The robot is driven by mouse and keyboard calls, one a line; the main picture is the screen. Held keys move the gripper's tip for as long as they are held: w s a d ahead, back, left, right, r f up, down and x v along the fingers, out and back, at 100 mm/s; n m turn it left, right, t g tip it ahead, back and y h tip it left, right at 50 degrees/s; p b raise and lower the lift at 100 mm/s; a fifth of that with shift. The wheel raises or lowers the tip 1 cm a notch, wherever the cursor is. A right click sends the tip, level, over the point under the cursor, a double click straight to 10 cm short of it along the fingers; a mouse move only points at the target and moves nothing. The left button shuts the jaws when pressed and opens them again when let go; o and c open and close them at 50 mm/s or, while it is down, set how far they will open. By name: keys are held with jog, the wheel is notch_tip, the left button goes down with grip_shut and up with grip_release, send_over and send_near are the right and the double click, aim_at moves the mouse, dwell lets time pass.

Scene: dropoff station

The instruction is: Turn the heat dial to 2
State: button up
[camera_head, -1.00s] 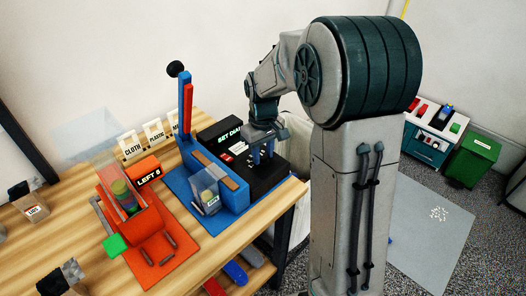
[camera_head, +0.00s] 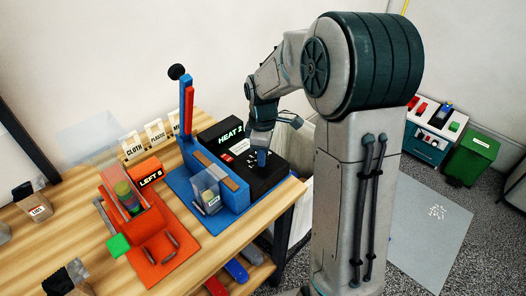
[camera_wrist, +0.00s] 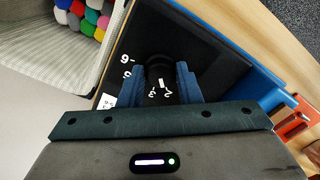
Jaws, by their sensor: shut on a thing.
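The black heat box (camera_head: 266,178) sits on the blue base at the right end of the bench. Its display (camera_head: 231,132) reads "HEAT 2". My gripper (camera_head: 262,158) points down over the box, and its blue fingers are shut on the black dial (camera_wrist: 160,66), one finger on each side in the wrist view. White numerals, including a 2 and a 3, show between and beside the fingers there. In the head view the fingers hide the dial, and I cannot make out its pointer.
A red fixture (camera_head: 150,232) with stacked discs is further left. In the wrist view, a bin of coloured balls (camera_wrist: 88,16) is beyond the bench edge.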

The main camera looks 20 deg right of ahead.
jog(key=shift+r+n, duration=0.1)
jog(key=shift+n, duration=0.2)
jog(key=o, duration=1)
jog(key=shift+c, duration=0.2)
notch_tip(320, 180, up, 14)
